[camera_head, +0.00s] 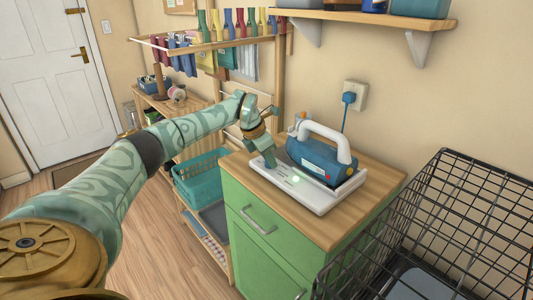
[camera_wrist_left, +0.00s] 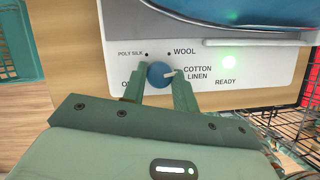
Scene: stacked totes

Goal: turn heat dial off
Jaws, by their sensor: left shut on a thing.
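The heat dial (camera_wrist_left: 159,75) is a round blue knob on the white panel of the iron's base (camera_wrist_left: 235,85). Its white pointer points right, toward the COTTON and LINEN labels. My left gripper (camera_wrist_left: 163,84) is shut on the dial, one finger on each side. The O of a label at lower left shows, the rest hidden by a finger. A green light glows above READY. In the head view my left gripper (camera_head: 270,159) is at the front left of the base (camera_head: 310,196), and the dial is hidden. My right gripper is in neither view.
The blue iron (camera_head: 318,160) with a white handle rests on the base, on a green cabinet (camera_head: 265,247) with a wooden top. Its cord runs to a wall outlet (camera_head: 353,95). A black wire basket (camera_head: 440,220) stands at right, a teal basket (camera_head: 200,180) at left.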

